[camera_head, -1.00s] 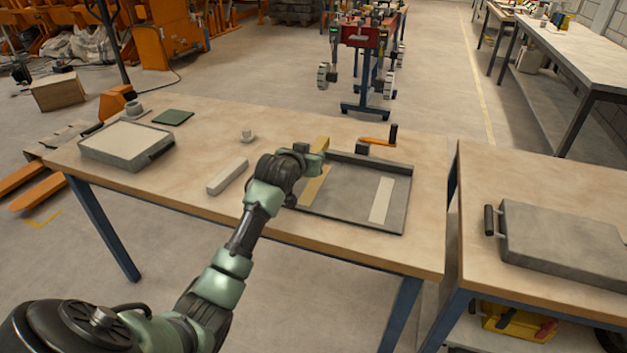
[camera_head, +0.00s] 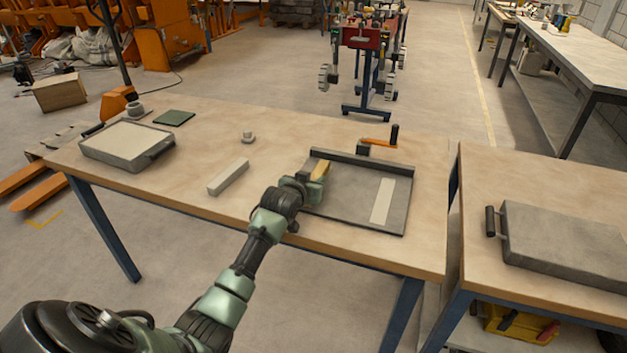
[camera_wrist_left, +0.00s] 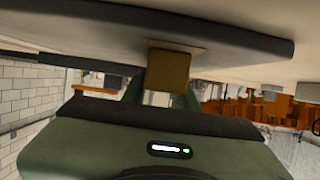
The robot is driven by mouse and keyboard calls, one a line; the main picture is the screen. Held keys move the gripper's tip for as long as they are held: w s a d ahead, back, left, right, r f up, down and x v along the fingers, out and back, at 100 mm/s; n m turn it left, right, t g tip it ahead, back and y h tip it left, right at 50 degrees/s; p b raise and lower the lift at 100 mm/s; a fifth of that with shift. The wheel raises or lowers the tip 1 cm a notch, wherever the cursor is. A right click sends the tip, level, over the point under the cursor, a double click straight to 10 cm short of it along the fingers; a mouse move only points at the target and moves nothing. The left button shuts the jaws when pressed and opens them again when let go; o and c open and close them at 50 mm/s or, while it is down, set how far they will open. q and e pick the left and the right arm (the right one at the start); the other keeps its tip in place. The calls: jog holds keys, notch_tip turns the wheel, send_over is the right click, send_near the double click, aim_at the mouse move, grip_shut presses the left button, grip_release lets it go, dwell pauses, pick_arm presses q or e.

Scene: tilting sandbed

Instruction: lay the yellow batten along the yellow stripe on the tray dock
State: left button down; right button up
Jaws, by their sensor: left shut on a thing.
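The tray dock (camera_head: 350,195) is a grey tray with a dark raised back edge, on the wooden table. My left gripper (camera_head: 309,187) is at its left side, shut on the yellow batten (camera_head: 320,171). In the head view only a short piece of the batten shows beyond the gripper. In the left wrist view the batten's end (camera_wrist_left: 167,70) shows between the fingers, close under the grey tray surface (camera_wrist_left: 100,20). A paler yellow patch, seemingly the yellow stripe (camera_wrist_left: 190,45), lies behind it. I cannot tell whether batten and tray touch. My right gripper is not in view.
A white strip (camera_head: 382,201) lies on the tray's right part. A pale block (camera_head: 228,177), a small grey knob (camera_head: 248,137) and an orange-handled tool (camera_head: 377,142) are on the table. A shallow box (camera_head: 128,143) and green pad (camera_head: 174,118) are at left.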

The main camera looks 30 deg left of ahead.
pick_arm(q)
jog(key=c, duration=1.1)
grip_release()
jog(key=shift+f, duration=0.1)
jog(key=shift+c, duration=0.2)
jog(key=shift+o, duration=0.2)
jog(key=shift+r, duration=0.25)
jog(key=p+v, duration=0.1)
jog(key=v, duration=1.1)
jog(key=shift+d+f, duration=0.1)
jog(key=shift+f, duration=0.05)
